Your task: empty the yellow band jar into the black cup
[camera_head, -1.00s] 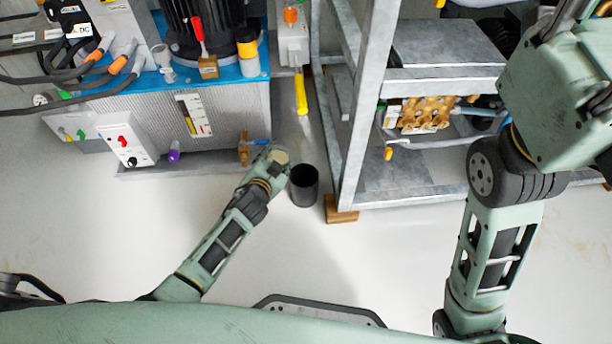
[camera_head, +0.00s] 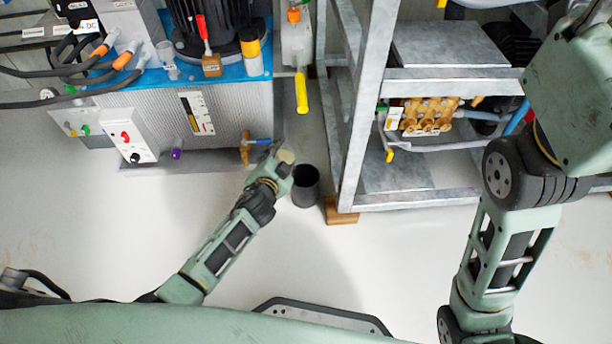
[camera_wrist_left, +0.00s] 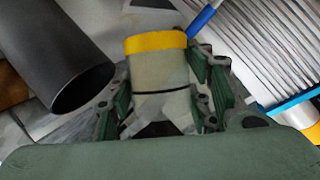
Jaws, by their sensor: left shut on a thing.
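The yellow band jar (camera_wrist_left: 158,68) is a pale, see-through jar with a yellow band at its far end. It sits between the fingers of my left gripper (camera_wrist_left: 165,100), which is shut on it. In the head view its pale round end (camera_head: 287,157) shows at the tip of my left gripper (camera_head: 281,164). The black cup (camera_head: 306,190) stands upright on the floor just right of and below the jar in the picture. In the wrist view the cup (camera_wrist_left: 62,58) is left of the jar, apart from it. The jar's contents cannot be made out. My right gripper is out of view.
A metal frame rack (camera_head: 352,150) with a wooden foot block (camera_head: 341,212) stands just right of the cup. A ribbed tank unit (camera_head: 225,110) with a blue top and a small valve (camera_head: 246,148) is behind my left gripper. The floor in front is clear.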

